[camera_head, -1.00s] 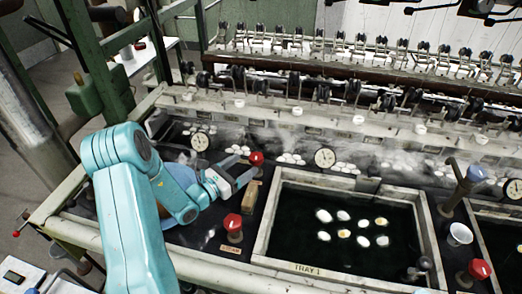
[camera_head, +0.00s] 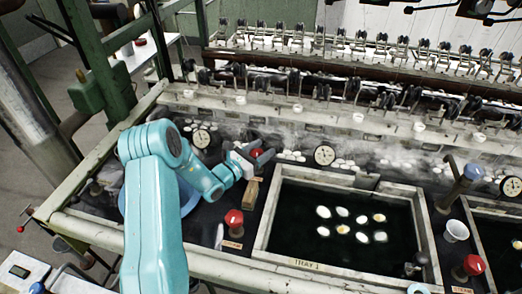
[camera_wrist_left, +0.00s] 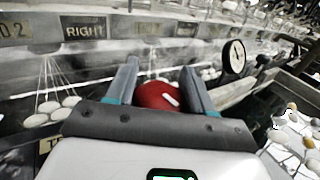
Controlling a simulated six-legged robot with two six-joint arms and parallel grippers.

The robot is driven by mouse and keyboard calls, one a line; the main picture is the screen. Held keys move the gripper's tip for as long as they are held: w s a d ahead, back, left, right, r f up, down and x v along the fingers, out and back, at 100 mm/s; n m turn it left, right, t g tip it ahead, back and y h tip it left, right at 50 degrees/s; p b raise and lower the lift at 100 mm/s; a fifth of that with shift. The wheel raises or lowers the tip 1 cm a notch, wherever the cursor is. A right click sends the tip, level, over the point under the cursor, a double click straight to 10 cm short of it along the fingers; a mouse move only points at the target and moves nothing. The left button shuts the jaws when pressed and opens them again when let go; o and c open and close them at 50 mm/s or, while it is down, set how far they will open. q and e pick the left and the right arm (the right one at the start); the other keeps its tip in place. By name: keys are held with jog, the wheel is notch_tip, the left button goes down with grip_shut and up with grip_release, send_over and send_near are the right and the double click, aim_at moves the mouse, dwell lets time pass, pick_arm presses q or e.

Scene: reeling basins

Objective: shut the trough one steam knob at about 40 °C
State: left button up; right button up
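A red knob (camera_head: 257,153) stands at the back left of the tray 1 basin; it also shows in the left wrist view (camera_wrist_left: 158,96). My left gripper (camera_head: 254,158) is at this knob, its fingers spread with one on each side of it. I see no clear grip on it. A second red knob (camera_head: 234,218) stands nearer, left of the basin, above a small label plate. A round white dial (camera_head: 325,155) stands behind the basin; it also shows in the left wrist view (camera_wrist_left: 234,57). Its reading is too small to tell. My right gripper is out of view.
The dark basin (camera_head: 262,232) marked TRAY 1 holds several white and yellowish cocoons. Another red knob (camera_head: 473,265), a white cup (camera_head: 456,231) and a blue-topped pipe (camera_head: 474,172) stand at right. Steam drifts behind.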

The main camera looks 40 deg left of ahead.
pick_arm(q)
jog(key=shift+f+m+h+b, duration=0.15)
jog(key=shift+m+h+b, duration=0.45)
jog(key=shift+h+b, duration=0.3)
jog(key=shift+d+m+g+h+b, duration=0.2)
jog(key=shift+m+g+h+b, duration=0.3)
jog(key=shift+m+h, duration=0.5)
jog(key=shift+r, duration=0.2)
jog(key=o, duration=1)
jog(key=shift+s, duration=0.1)
jog(key=shift+s+a+f, duration=0.1)
jog(key=shift+s+a, duration=0.05)
jog(key=shift+s, duration=0.15)
jog(key=b+v, duration=0.1)
jog(key=v, duration=0.5)
jog(key=shift+s+a, duration=0.1)
jog(key=shift+s, duration=0.25)
